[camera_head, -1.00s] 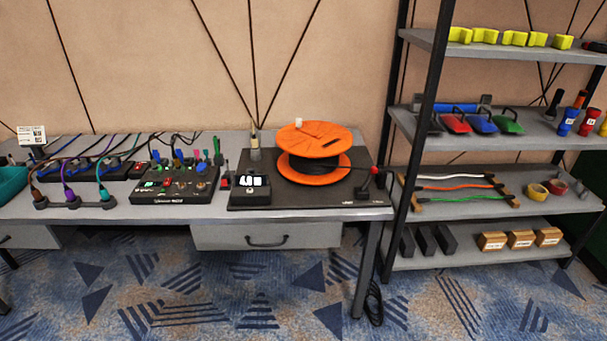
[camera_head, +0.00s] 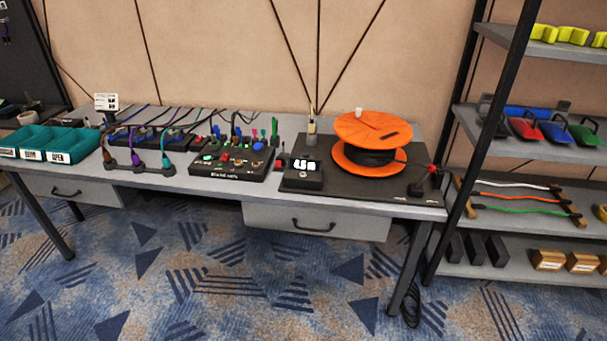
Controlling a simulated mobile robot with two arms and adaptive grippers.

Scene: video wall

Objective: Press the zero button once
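A small black box with a lit white display (camera_head: 305,164) stands on the front left of a black board (camera_head: 400,183) on the grey workbench. A small light spot, possibly a button (camera_head: 304,175), shows below the display; any label on it is too small to read. To its left is a black control panel (camera_head: 232,165) with several red and green buttons and knobs. I cannot tell which button is marked zero. Neither of my grippers is in view.
An orange cable reel (camera_head: 372,131) stands right of the display box. Teal bins (camera_head: 52,144) stand at the bench's left end. A black-framed shelf (camera_head: 492,120) rises at the right. Patterned floor (camera_head: 230,270) in front of the bench is clear.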

